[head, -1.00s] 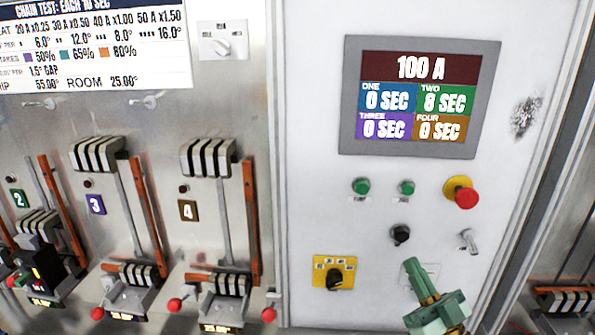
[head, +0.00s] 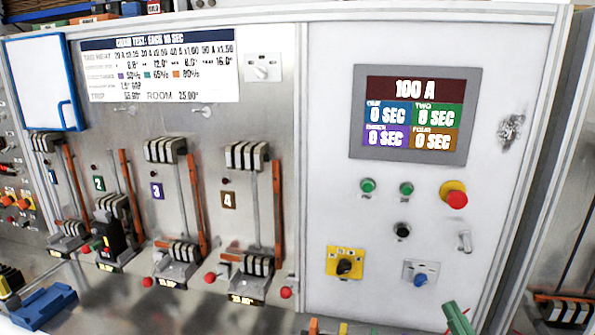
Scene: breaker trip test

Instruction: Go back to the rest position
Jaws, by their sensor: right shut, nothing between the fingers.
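My right gripper (head: 458,318) shows as a green tip at the bottom edge of the head view, right of centre. It is shut and empty, low in front of the white control panel (head: 330,200) and apart from its knobs. The rest of it is cut off by the frame. A blue-knobbed selector (head: 420,280) sits in clear view just above and left of the gripper. My left gripper is not in view.
Numbered breaker bays with levers stand left. A blue object (head: 45,307) lies lower left.

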